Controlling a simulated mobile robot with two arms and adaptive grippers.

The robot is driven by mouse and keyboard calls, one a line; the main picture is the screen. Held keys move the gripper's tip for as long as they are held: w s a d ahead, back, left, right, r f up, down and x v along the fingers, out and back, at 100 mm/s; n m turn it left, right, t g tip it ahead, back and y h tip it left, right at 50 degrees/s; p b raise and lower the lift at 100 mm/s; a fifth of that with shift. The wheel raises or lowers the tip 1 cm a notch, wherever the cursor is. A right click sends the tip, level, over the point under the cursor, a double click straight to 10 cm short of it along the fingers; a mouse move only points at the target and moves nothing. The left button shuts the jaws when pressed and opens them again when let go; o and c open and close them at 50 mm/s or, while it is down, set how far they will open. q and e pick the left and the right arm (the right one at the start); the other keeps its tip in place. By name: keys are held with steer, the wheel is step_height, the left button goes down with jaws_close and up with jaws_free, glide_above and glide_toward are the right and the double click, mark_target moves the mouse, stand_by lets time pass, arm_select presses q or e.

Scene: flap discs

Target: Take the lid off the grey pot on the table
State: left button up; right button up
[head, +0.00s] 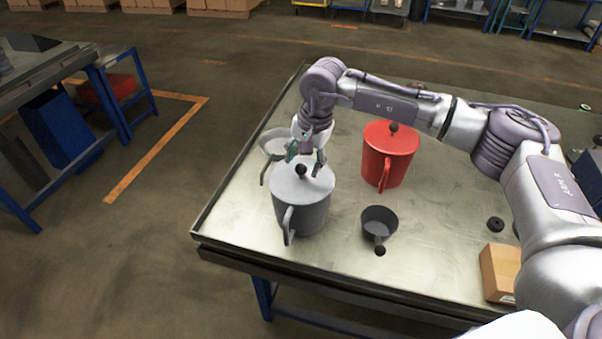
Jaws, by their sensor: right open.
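The grey pot (303,217) stands upright near the left front of the metal table (330,250), its handle towards the front. Its grey lid (290,184) sits on top, with a round black knob (301,170) in the middle. My right gripper (305,158) points down just above the knob. It is open, with its fingers apart; I cannot tell whether they reach to the sides of the knob. My left gripper does not show.
A red pot (386,160) with a lid stands behind and to the right, under my right arm. A light grey pan (272,142) is behind the grey pot. A small dark saucepan (379,223), a black disc (495,224) and a cardboard box (498,272) lie to the right.

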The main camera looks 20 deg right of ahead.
mark_target(292, 184)
steer(key=f, duration=0.2)
steer(key=shift+w+a+f+p, duration=0.2)
steer(key=shift+w+f+p, duration=0.1)
steer(key=shift+f+p, duration=0.1)
steer(key=c, duration=0.6)
jaws_close()
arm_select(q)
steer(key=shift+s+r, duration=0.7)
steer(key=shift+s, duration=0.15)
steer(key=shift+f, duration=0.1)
arm_select(e)
steer(key=shift+r, duration=0.1)
